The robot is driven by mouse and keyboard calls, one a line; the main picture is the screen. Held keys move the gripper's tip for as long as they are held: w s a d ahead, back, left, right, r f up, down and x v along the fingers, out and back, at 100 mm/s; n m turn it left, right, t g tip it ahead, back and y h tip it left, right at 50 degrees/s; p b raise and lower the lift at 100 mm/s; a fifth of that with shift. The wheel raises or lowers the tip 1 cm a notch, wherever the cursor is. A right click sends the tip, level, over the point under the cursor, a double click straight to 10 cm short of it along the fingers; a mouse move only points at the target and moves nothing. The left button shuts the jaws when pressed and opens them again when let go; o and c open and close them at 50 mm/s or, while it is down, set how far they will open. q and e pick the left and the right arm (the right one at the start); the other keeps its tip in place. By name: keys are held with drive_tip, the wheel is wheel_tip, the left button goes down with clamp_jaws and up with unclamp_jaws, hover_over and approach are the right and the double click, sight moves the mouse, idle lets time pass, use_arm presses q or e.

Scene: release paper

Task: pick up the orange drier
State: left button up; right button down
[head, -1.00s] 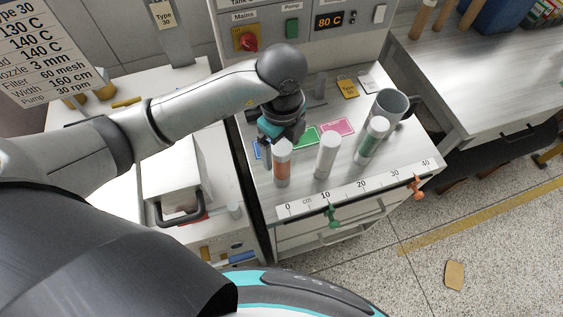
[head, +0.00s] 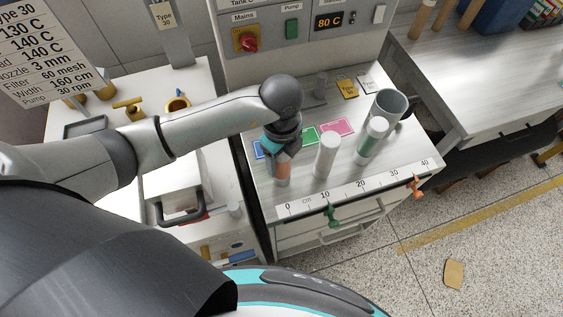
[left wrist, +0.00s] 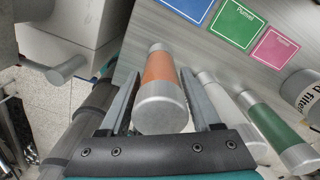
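The orange drier (left wrist: 160,68), a cylinder with an orange band and grey ends, stands upright on the bench at the left of a row. In the head view the orange drier (head: 283,173) is partly hidden by my left gripper (head: 281,156), which is over its upper part. In the left wrist view my left gripper (left wrist: 161,76) is open, with one finger on each side of the drier. Gaps show between fingers and drier. My right gripper is not in view.
A white cylinder (head: 326,156) and a green-banded one (head: 371,143) stand close on the right. Coloured cards, one pink (head: 337,127), lie behind the row. A scale strip (head: 350,191) runs along the bench's front edge.

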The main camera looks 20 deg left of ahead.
use_arm(q)
clamp_jaws()
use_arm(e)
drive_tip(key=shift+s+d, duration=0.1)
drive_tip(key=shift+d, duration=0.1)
use_arm(q)
drive_tip(key=shift+r, duration=0.15)
